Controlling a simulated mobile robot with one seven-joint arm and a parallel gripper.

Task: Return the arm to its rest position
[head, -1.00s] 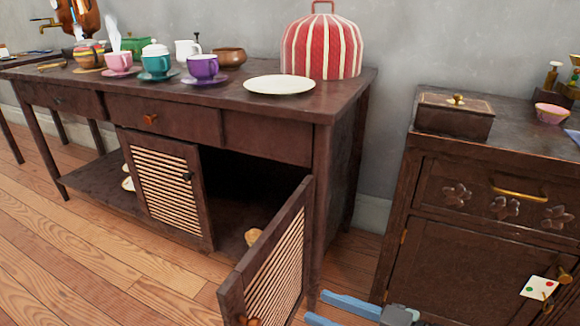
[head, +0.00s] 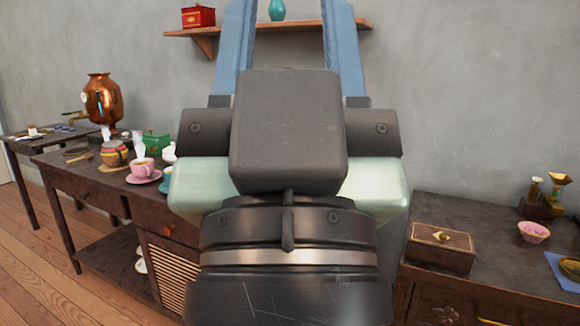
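My gripper (head: 290,35) fills the middle of the head view, raised upright close to the camera. Its two blue fingers stand wide apart and run off the top edge, so the tips are cut off. Nothing shows held between them; a teal vase (head: 277,10) on a wall shelf appears in the gap, well behind. My gripper and wrist hide the right part of the long dark table (head: 95,185), including the striped cover and plate seen before. The open cabinet door is hidden too.
A pink cup (head: 143,167) and a green pot (head: 157,142) stand on the long table. A wooden box (head: 440,248) and a pink bowl (head: 533,231) sit on the right cabinet. A red box (head: 198,17) is on the shelf.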

